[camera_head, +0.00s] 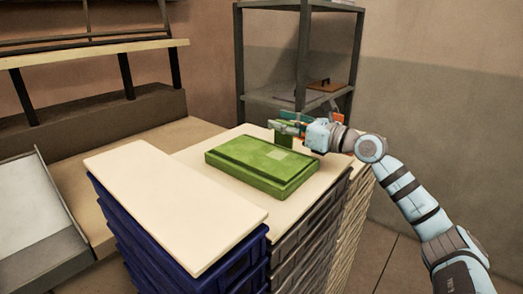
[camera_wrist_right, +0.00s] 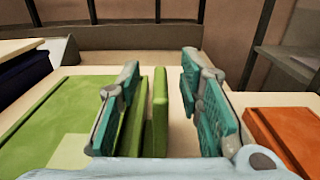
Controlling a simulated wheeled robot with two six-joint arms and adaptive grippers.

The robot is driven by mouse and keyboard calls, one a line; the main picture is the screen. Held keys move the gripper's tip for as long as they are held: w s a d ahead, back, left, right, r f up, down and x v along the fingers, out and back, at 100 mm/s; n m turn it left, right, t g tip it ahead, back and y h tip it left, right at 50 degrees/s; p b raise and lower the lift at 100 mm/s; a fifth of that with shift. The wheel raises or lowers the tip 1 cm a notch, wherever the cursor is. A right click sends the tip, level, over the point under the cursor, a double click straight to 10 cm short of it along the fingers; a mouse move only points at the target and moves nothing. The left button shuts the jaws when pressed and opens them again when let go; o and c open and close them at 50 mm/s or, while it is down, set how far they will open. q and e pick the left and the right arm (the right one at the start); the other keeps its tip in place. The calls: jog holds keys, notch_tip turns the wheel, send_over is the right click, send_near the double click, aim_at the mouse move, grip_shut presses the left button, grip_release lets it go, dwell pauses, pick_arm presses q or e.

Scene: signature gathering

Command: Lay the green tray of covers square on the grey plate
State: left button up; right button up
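The green tray (camera_head: 262,164) lies flat on a pale board, with a lighter green square on its top. It also shows at the left of the right wrist view (camera_wrist_right: 40,125). My right gripper (camera_head: 292,128) is at the tray's far right edge. In the right wrist view its teal fingers are spread apart, and an upright green slab (camera_wrist_right: 160,112) stands between them with a gap on its right side. Whether this slab is part of the tray I cannot tell. I cannot make out a grey plate for certain. My left gripper is not in view.
The pale board (camera_head: 305,205) lies on stacked crates. A second, bare pale board (camera_head: 175,200) tops a blue crate stack (camera_head: 125,235) at left. An orange item (camera_wrist_right: 282,140) is right of my right gripper. A grey shelf rack (camera_head: 300,60) stands behind.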

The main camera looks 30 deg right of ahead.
jog(key=shift+s, duration=0.1)
grip_shut()
jog(key=shift+r, duration=0.1)
dwell(0.3)
